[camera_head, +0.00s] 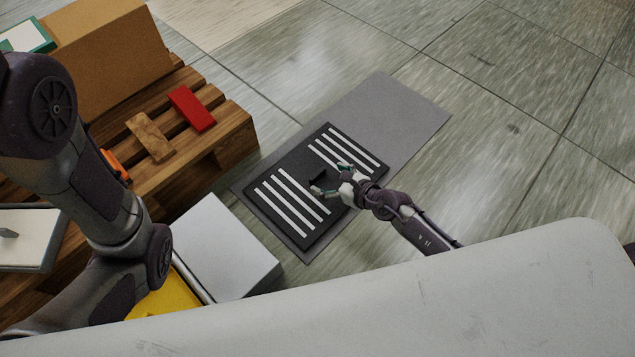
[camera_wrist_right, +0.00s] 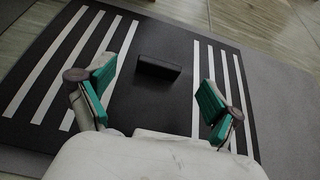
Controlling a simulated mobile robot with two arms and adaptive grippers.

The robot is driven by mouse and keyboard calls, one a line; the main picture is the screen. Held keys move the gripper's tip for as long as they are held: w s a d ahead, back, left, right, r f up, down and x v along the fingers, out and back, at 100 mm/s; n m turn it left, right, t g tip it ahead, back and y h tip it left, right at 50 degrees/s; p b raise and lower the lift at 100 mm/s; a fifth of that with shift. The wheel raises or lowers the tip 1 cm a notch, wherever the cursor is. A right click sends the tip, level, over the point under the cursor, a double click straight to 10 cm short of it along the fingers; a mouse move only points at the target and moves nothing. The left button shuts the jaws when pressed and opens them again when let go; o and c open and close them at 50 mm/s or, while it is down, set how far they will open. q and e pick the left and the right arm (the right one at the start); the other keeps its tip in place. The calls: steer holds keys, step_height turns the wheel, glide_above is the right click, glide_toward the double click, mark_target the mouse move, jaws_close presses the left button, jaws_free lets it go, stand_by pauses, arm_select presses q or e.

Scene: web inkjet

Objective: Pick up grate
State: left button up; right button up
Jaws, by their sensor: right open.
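The grate (camera_head: 280,207) is a flat black panel with two sets of white bars. It lies on a grey mat on the floor in the head view. A small black block, like a handle, stands at the middle of the grate (camera_wrist_right: 191,120). My right gripper (camera_head: 330,178) is over the middle of the grate. In the right wrist view its two teal-padded fingers (camera_wrist_right: 157,92) are spread apart, with the black block between and beyond them. I cannot tell whether the fingers touch anything. My left gripper is out of view; only my left arm shows.
The grey mat (camera_head: 395,112) extends beyond the grate. A wooden pallet (camera_head: 232,130) at left bears a cardboard box (camera_head: 110,55), a red block (camera_head: 192,108) and a brown block (camera_head: 149,136). A white box (camera_head: 222,250) stands near the mat. The tiled floor at right is clear.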

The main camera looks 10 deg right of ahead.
mark_target(318, 174)
steer(key=b+x, duration=0.4)
steer(key=x, duration=0.1)
steer(key=shift+d+f, duration=0.15)
steer(key=shift+f, duration=0.1)
steer(key=shift+w+b, duration=0.1)
steer(key=shift+b, duration=0.25)
steer(key=shift+c, duration=0.4)
steer(key=shift+w+r, duration=0.1)
steer(key=c, duration=1.6)
